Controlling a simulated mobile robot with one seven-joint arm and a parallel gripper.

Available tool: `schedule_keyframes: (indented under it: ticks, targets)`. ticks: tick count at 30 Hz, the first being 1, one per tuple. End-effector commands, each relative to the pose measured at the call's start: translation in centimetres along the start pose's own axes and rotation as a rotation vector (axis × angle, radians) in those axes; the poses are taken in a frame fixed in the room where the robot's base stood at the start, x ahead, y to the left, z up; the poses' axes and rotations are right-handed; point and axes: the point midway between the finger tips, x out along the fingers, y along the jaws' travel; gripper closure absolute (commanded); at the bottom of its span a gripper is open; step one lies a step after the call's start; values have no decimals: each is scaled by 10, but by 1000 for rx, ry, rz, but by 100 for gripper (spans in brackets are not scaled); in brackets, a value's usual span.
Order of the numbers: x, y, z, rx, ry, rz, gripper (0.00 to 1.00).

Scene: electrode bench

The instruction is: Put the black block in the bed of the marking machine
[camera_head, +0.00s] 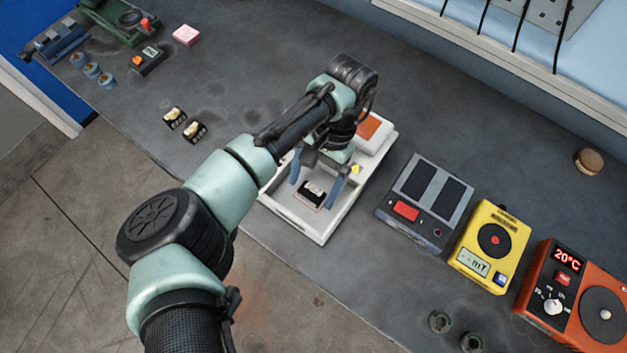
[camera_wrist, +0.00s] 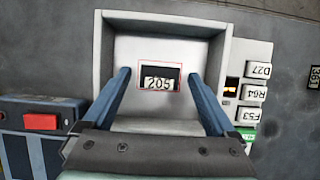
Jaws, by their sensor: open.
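The black block (camera_head: 313,191) lies in the bed of the white marking machine (camera_head: 325,231). In the wrist view the black block (camera_wrist: 160,78) has a pale label reading 205 and lies inside a thin red outline on the bed floor. The white machine's rim (camera_wrist: 165,23) also shows there. My gripper (camera_head: 312,189) is over the bed with its blue fingers apart. In the wrist view my gripper (camera_wrist: 160,74) has one finger on either side of the block, with gaps between. The arm hides part of the machine in the head view.
Two other dark labelled blocks (camera_head: 194,131) lie on the bench to the left. A grey device with a red button (camera_head: 405,211) stands just right of the machine, then a yellow meter (camera_head: 491,243) and an orange heater (camera_head: 575,290). The bench behind the machine is mostly clear.

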Motion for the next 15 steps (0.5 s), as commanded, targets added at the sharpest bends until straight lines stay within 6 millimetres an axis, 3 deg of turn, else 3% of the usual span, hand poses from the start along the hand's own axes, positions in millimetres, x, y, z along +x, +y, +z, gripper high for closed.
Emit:
schedule_keyframes:
  ticks: [8, 15]
  targets:
    - [-18, -1, 4, 0, 3, -3, 8]
    - [-71, 0, 3, 1, 4, -4, 8]
